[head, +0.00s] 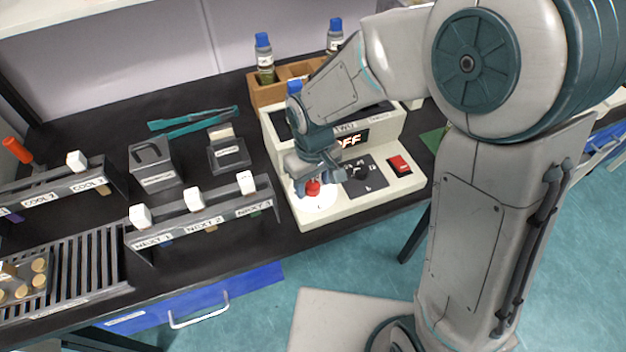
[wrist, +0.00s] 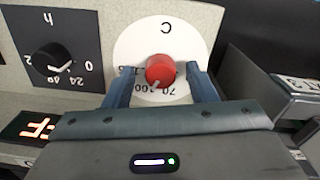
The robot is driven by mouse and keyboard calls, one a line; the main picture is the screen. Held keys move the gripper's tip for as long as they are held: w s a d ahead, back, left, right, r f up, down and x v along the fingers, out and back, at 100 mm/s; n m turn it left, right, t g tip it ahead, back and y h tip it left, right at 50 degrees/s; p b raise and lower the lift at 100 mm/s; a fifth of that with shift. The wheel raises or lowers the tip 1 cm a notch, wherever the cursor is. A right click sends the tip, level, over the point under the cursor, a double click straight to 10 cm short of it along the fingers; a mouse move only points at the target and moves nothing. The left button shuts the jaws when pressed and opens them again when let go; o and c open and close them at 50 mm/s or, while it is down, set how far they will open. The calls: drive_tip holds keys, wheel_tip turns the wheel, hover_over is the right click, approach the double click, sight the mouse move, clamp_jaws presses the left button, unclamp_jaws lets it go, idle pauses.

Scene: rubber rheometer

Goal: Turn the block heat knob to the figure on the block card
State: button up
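The block heat knob, taken to be the red knob (head: 313,187), stands on a white round dial marked C at the front left of the cream machine (head: 300,222). In the wrist view the red knob (wrist: 160,67) has its white mark toward the bottom of the picture, near the figures 70 and 100; fingers hide other figures. My gripper (head: 312,178) is over the dial. In the wrist view its fingers (wrist: 160,78) stand on both sides of the knob, open, with gaps visible. I cannot make out the block card or its figure.
The display (head: 351,139) reads OFF. A labelled rack (head: 200,222) and a grey block with a handle (head: 155,163) stand to the left.

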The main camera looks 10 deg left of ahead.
sight(313, 185)
wheel_tip(313, 185, up, 14)
drive_tip(key=shift+p, duration=0.35)
drive_tip(key=shift+f, duration=0.1)
idle(0.5)
drive_tip(key=s+d+m+t, duration=0.1)
drive_tip(key=s+d+m, duration=0.2)
drive_tip(key=d, duration=0.8)
drive_tip(key=s+d+m+t, duration=0.1)
drive_tip(key=s+d+m, duration=0.3)
drive_tip(key=d, duration=0.7)
drive_tip(key=shift+s+d+r+m+t, duration=0.3)
drive_tip(key=shift+d+r+m+t, duration=0.1)
drive_tip(key=shift+m, duration=0.6)
